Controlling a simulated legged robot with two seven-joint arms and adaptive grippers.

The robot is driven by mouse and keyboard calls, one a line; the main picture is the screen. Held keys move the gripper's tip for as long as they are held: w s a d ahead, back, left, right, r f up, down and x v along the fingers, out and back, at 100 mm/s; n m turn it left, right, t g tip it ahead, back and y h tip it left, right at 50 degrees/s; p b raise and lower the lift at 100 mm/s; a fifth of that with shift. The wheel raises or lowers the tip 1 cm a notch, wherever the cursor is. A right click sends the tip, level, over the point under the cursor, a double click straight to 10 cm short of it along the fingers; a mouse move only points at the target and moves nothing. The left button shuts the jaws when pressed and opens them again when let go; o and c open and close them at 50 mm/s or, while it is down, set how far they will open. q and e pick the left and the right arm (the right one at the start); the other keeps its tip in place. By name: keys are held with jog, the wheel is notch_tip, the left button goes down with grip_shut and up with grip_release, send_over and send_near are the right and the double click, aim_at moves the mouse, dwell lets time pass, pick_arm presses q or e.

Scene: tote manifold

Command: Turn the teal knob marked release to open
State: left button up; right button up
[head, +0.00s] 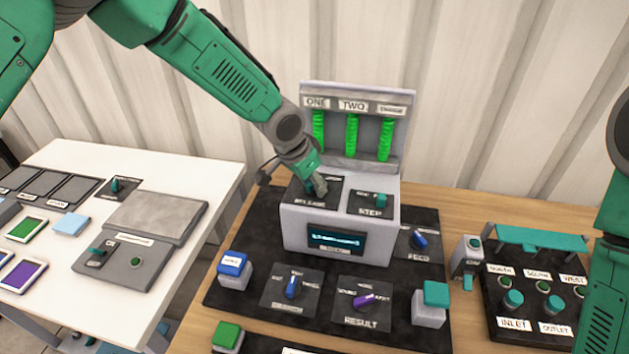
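My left arm reaches down from the upper left to a grey box (293,228). My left gripper (317,187) is at the dark panel marked release (297,196) on the box's top left. The gripper covers most of that panel's middle, so the teal release knob is hidden or too small to make out. I cannot tell whether the fingers touch or grip it. A teal knob (381,199) stands on the neighbouring panel marked step. My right arm shows at the right edge, but its gripper is out of view.
Behind the box, a rack (357,87) holds green coils. A display (336,239) is on the box's front. Blue and purple knobs (363,301) and buttons surround it on the black mat (262,240). A valve panel (530,290) stands right, a white table (205,165) left.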

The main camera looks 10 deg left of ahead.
pick_arm(q)
jog(key=shift+w, duration=0.1)
jog(key=shift+a+r, duration=0.1)
jog(key=shift+r, duration=0.05)
jog(key=v, duration=1.1)
jog(key=shift+r, duration=0.25)
